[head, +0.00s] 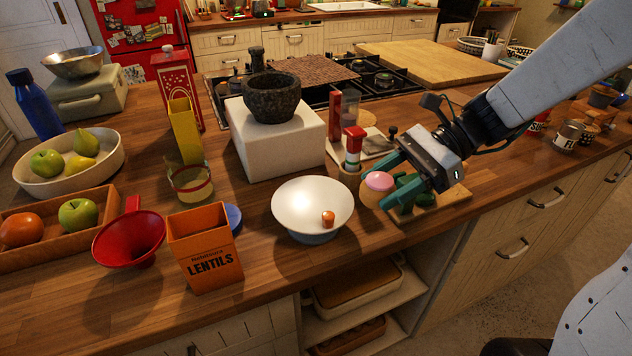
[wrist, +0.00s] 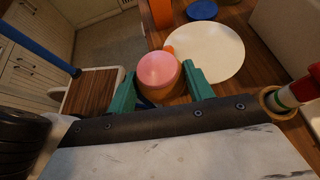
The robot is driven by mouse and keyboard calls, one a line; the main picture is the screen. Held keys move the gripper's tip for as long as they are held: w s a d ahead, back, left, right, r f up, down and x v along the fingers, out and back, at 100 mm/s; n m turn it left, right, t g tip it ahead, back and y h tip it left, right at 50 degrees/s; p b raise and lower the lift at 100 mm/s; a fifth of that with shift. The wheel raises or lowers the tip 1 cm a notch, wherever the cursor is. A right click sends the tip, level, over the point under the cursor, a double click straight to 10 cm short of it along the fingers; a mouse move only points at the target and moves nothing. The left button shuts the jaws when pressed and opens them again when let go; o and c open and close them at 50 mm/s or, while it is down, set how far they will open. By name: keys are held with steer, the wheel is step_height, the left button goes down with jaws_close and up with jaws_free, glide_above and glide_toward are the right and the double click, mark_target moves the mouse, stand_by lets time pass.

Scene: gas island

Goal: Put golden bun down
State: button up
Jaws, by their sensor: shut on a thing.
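The golden bun (head: 377,193) has a rounded golden-brown side and a pink top. My gripper (head: 386,184) is shut on it, with one teal finger on each side. In the wrist view the bun (wrist: 158,76) sits between the two fingertips (wrist: 164,86). In the head view it is to the right of the white bowl (head: 300,194), close to the counter's front edge. Its underside is hidden, so I cannot tell whether it touches anything below.
A small orange-brown piece (head: 328,219) shows at the bowl. A wooden board (head: 432,207) lies under my gripper, with dark green items near it. A red-topped bottle (head: 354,146) stands behind the bun. The lentils box (head: 207,255) and red funnel (head: 130,240) stand left.

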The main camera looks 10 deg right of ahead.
glide_above(318, 197)
steer(key=shift+f, duration=2.35)
steer(key=shift+f, duration=0.15)
steer(key=o, duration=1)
steer(key=shift+c, duration=0.2)
